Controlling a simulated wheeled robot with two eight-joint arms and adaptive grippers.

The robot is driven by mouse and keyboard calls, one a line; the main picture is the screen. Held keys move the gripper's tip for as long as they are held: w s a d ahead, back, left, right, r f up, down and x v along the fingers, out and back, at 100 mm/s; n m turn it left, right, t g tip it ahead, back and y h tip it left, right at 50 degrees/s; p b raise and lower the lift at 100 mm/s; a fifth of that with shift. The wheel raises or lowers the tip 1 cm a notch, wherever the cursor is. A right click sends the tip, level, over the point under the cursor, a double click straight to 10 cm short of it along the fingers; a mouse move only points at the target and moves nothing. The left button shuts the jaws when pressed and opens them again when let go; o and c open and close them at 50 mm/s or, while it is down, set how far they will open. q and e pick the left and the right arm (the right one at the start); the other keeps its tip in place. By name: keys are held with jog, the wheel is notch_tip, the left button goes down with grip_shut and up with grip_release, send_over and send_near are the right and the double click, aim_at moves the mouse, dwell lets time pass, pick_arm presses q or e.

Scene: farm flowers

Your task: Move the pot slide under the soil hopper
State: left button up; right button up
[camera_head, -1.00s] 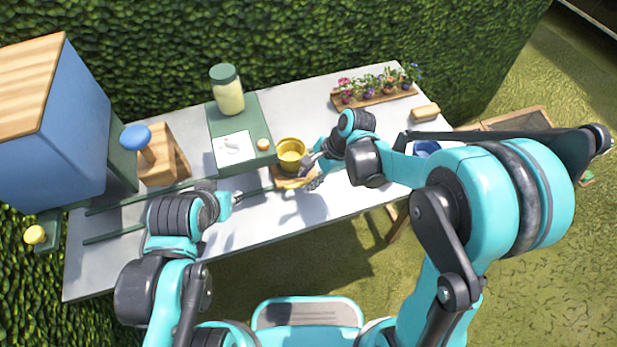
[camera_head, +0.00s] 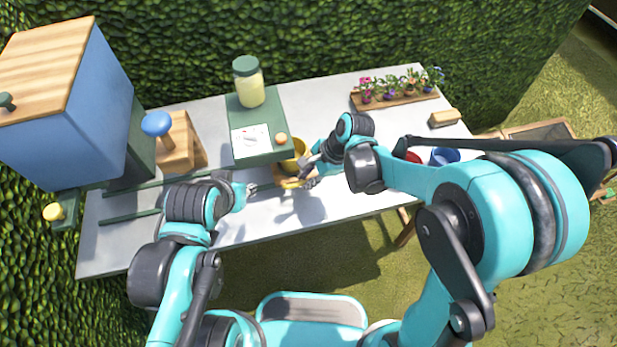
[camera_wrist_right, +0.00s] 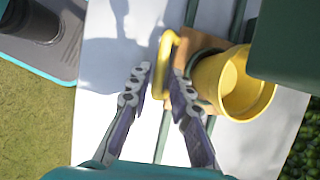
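The pot slide is a wooden plate (camera_head: 288,184) on green rails (camera_head: 130,217) at the table's front. It carries a yellow pot (camera_head: 298,148), partly hidden by the green stand. In the right wrist view the pot (camera_wrist_right: 222,84) stands upright beside the slide's yellow handle (camera_wrist_right: 164,62). My right gripper (camera_wrist_right: 160,82) has its fingertips closed in on either side of this handle. In the head view my right gripper (camera_head: 310,172) is at the slide's right. A blue box (camera_head: 85,120) with a wooden lid, apparently the soil hopper, stands at the rails' left end. My left gripper (camera_head: 246,190) is over the rails; its fingers are too small to read.
The green stand (camera_head: 262,118) with a pale yellow jar (camera_head: 249,88) overhangs the slide's path. A wooden block with a blue knob (camera_head: 157,124) stands behind the rails. A flower tray (camera_head: 395,98) and a blue bowl (camera_head: 445,157) are farther right.

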jog(key=shift+r, duration=0.1)
jog(key=v, duration=1.2)
